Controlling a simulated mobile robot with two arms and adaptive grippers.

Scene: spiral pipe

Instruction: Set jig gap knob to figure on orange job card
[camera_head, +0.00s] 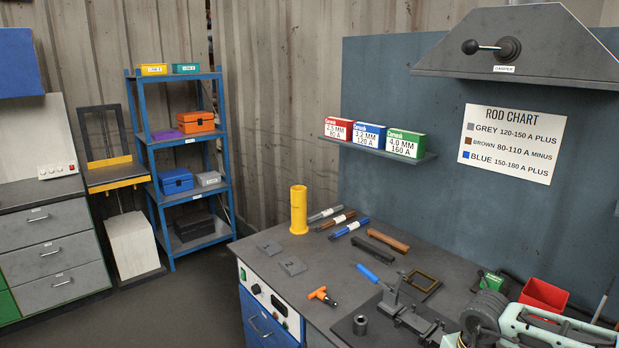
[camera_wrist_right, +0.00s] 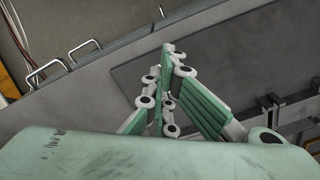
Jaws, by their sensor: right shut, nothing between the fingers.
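The grey metal jig (camera_head: 405,314) stands on a dark plate (camera_head: 350,330) at the bench's front right. Part of it shows at the right edge of the wrist view (camera_wrist_right: 285,118). I cannot make out its gap knob or any figure on it. No orange job card can be made out. My right gripper (camera_wrist_right: 173,58) has mint-green finger pads, is shut and empty, and is over the bench's front edge beside the plate. In the head view my right arm (camera_head: 550,330) fills the lower right corner and the fingertips are not clear. My left gripper is out of view.
An orange-handled tool (camera_head: 321,295), a blue-handled tool (camera_head: 370,273), a yellow tube (camera_head: 299,210) and a red bin (camera_head: 543,295) are on the bench. A rod chart (camera_head: 511,143) hangs behind.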

